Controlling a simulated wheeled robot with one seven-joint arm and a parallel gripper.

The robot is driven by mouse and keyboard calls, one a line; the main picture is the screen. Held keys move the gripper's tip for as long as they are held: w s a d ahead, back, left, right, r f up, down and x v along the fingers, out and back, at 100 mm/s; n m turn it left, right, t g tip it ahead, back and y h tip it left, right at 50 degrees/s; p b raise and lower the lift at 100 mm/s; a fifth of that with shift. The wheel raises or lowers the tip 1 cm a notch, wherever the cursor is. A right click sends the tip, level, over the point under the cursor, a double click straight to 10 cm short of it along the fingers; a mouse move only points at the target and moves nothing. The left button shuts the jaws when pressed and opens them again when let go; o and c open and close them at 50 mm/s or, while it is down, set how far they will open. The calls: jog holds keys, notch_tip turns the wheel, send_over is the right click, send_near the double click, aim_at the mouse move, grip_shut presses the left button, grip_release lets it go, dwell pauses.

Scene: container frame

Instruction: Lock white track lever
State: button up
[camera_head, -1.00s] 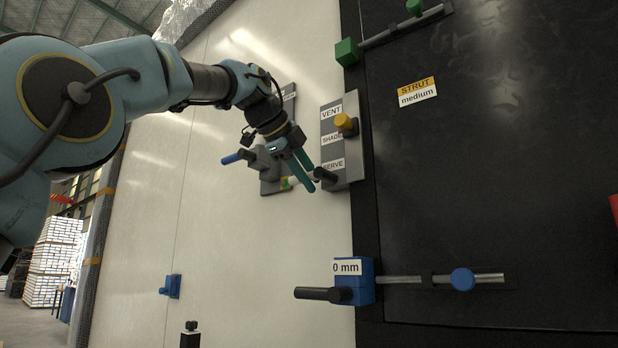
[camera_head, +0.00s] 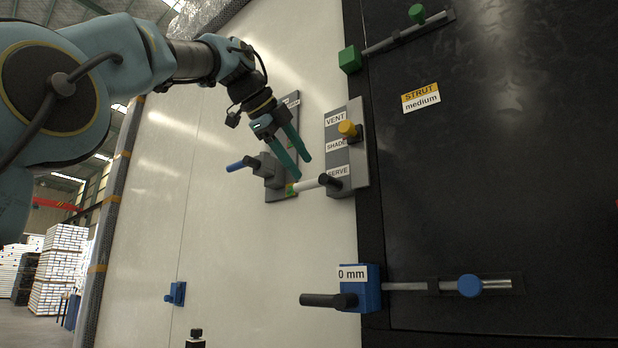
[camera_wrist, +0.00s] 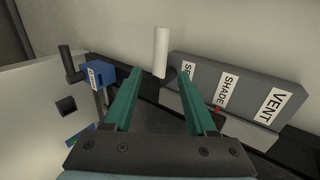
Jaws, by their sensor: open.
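The white track lever (camera_head: 307,184) is a short white bar on a black pivot (camera_head: 330,182), at the SERVE label on the lower end of a grey panel (camera_head: 360,165). In the head view it points left, its free end near a small green and yellow mark (camera_head: 291,188). My gripper (camera_head: 304,168) is open and empty, its two green fingers close above the lever. In the wrist view the white lever (camera_wrist: 161,52) shows beyond and between the fingertips (camera_wrist: 161,72), apparently not held. Whether a finger touches it cannot be told.
On the same panel is a yellow knob (camera_head: 347,129). A blue-handled lever (camera_head: 240,163) sits on a grey plate to the left. Below is a blue block (camera_head: 366,290) with a black handle (camera_head: 322,300) and a rod. A green block (camera_head: 349,60) is above.

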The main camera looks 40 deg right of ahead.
jog(key=v, duration=0.3)
jog(key=shift+s+a+r, duration=0.15)
jog(key=shift+a+r, duration=0.05)
jog(key=shift+a, duration=0.15)
